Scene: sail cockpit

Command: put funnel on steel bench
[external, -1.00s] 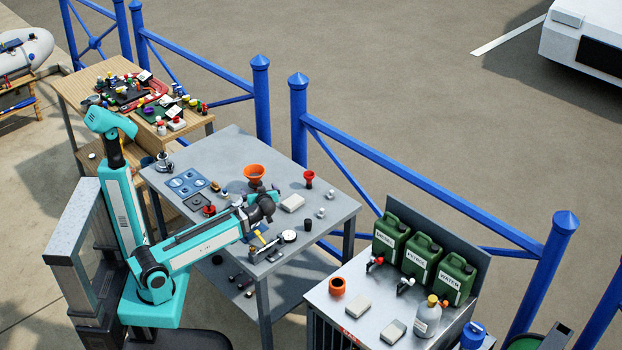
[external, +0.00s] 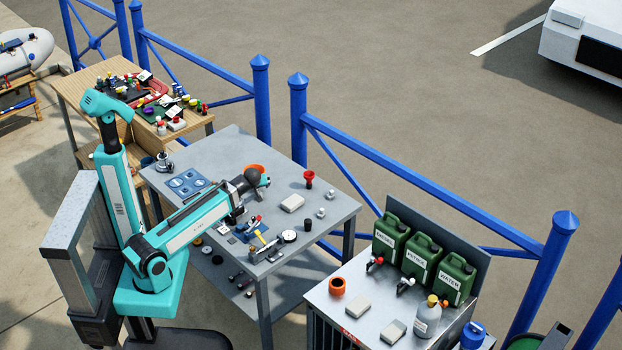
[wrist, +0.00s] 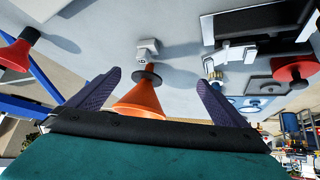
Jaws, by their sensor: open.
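The orange funnel (wrist: 140,100) shows in the wrist view between the two open fingers of my gripper (wrist: 155,92). The fingers stand apart on either side of it, and I cannot tell whether either touches. A dark ring sits at its narrow end. In the external view the funnel (external: 255,168) is mostly hidden behind my gripper (external: 265,181), over the far side of the grey steel bench (external: 235,150). I cannot tell exactly how the funnel rests there.
A red funnel-shaped piece (external: 309,178), a white block (external: 292,202) and small fittings lie on the bench to the right. A gauge (external: 289,236) and tools lie near the front. Green jerrycans (external: 421,256) stand on the right cabinet. A blue railing (external: 350,180) runs behind.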

